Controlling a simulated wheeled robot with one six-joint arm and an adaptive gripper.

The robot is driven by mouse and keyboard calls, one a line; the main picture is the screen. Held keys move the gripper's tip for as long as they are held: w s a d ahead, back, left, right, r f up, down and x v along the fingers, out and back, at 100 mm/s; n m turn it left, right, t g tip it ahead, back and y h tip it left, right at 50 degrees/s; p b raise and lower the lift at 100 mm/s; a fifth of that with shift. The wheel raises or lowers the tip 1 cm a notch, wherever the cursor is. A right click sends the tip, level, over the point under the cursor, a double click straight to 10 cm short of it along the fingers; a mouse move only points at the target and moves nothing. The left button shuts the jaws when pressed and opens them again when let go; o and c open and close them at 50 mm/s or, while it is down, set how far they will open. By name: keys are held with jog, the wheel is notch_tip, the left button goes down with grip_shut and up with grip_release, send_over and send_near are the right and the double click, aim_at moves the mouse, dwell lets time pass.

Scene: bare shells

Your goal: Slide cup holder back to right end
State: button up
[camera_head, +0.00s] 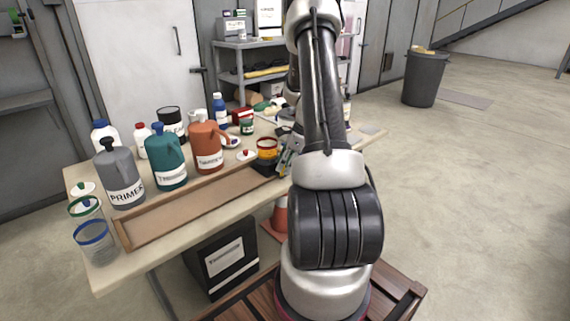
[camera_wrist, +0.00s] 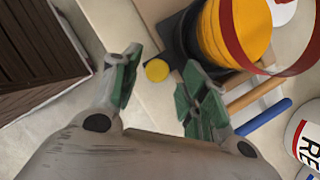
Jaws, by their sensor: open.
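The cup holder (camera_head: 264,168) is a dark base at the right visible part of a long wooden track (camera_head: 190,208) along the table's front edge. A cup of orange-yellow paint with a red rim (camera_head: 267,144) stands in it. In the wrist view the black holder (camera_wrist: 178,42) has a round yellow knob (camera_wrist: 157,70) that lies between my fingers in the picture. My gripper (camera_wrist: 159,78) is open, with its green-padded fingers apart; I cannot tell whether they touch the knob. In the head view my gripper (camera_head: 286,157) is beside the holder, and my arm hides the track's right end.
Grey (camera_head: 119,176), teal (camera_head: 170,166) and orange (camera_head: 208,150) jugs stand behind the track. Two clear cups with green (camera_head: 84,207) and blue (camera_head: 92,236) rims stand at the table's left end. Wrist view shows brown and blue handles (camera_wrist: 265,116) near one finger.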

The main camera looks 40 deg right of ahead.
jog(key=shift+r, duration=0.1)
jog(key=v, duration=1.1)
jog(key=shift+d+r, duration=0.2)
jog(key=shift+r, duration=0.15)
jog(key=shift+s, duration=0.15)
